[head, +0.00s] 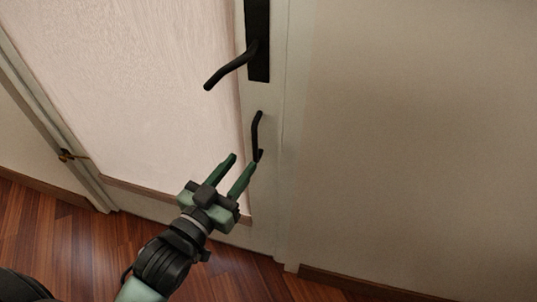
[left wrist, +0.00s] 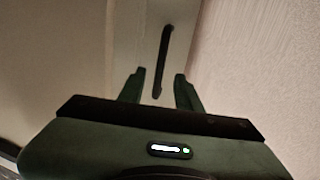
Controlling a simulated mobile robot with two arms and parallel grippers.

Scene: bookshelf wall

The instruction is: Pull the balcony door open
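The balcony door (head: 130,75) is a pale wood-grain panel in a white frame and looks closed. A black lever handle (head: 232,65) on a dark plate sits at its upper right. Below it is a black vertical pull handle (head: 257,135), also seen in the left wrist view (left wrist: 162,60). My left gripper (head: 241,161) is open, just below and in front of the pull handle. In the left wrist view the handle's end appears between the two green fingers, and I cannot tell whether they touch it. My right gripper is not in view.
A plain beige wall (head: 420,130) fills the right side. A brass-coloured fitting (head: 68,155) sits on the frame at the left. The wooden floor (head: 60,245) in front of the door looks clear apart from my arm.

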